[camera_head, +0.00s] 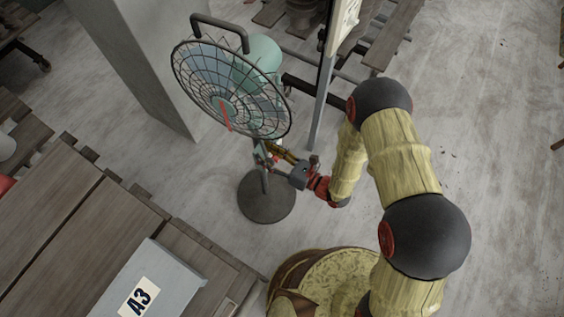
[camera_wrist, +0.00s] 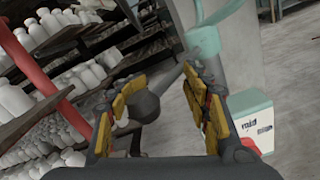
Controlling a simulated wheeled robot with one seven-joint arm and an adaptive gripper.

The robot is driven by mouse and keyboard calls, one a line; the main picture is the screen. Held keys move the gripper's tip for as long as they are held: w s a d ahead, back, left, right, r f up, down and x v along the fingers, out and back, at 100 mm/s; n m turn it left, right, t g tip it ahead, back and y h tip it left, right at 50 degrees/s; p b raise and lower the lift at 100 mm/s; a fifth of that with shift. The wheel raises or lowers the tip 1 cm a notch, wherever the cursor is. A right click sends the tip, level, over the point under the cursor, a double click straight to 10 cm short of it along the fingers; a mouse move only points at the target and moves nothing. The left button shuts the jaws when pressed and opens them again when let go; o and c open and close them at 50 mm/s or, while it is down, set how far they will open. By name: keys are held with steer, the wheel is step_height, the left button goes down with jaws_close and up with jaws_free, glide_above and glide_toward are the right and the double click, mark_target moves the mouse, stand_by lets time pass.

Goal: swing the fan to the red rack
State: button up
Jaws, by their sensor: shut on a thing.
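The fan (camera_head: 232,88) stands on a round dark base (camera_head: 266,200) in the head view. Its wire cage faces down and to the left, with a pale green motor housing behind and a dark handle on top. My gripper (camera_head: 268,152) is at the stem just below the cage, shut on a part of the fan. In the wrist view a grey bar with a dark knob (camera_wrist: 146,106) lies between my yellow-padded fingers (camera_wrist: 160,88); the exact contact is hard to see. The red rack (camera_wrist: 28,58) shows at the left of the wrist view, its shelves full of white pots.
A grey pillar (camera_head: 140,65) stands close left of the fan. A wooden table (camera_head: 75,225) with a grey box (camera_head: 165,285) marked A3 is at the lower left. A board on a post (camera_head: 325,75) stands right of the fan. Floor at the right is clear.

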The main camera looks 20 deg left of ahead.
steer(key=s+d, duration=0.2)
steer(key=d, duration=0.8)
steer(key=shift+s+f, duration=0.1)
steer(key=shift+c, duration=0.4)
